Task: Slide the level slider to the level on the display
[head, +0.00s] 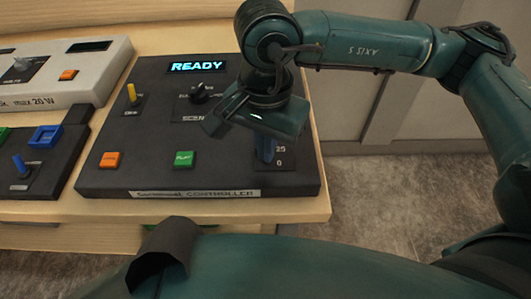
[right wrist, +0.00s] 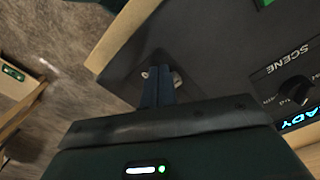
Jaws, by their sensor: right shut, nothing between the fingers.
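The dark controller (head: 220,178) lies on the wooden table, and its display (head: 197,67) reads READY. The level slider's scale (head: 280,155) shows the marks 25 and 0 at the panel's right side; its upper part is hidden behind my right gripper. My right gripper (head: 265,158) points down over the slider area, shut and empty. In the right wrist view its closed fingers (right wrist: 158,75) reach to the panel, with small pale bits on both sides of the tips. I cannot make out the slider's handle or whether the fingers touch it. My left gripper is not in view.
The controller also carries a yellow switch (head: 132,95), a SCENE knob (head: 200,92), an orange button (head: 110,160) and a green button (head: 183,159). Other consoles, one white (head: 100,65) and one dark (head: 60,160), stand to the left. The table edge lies close right of the controller.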

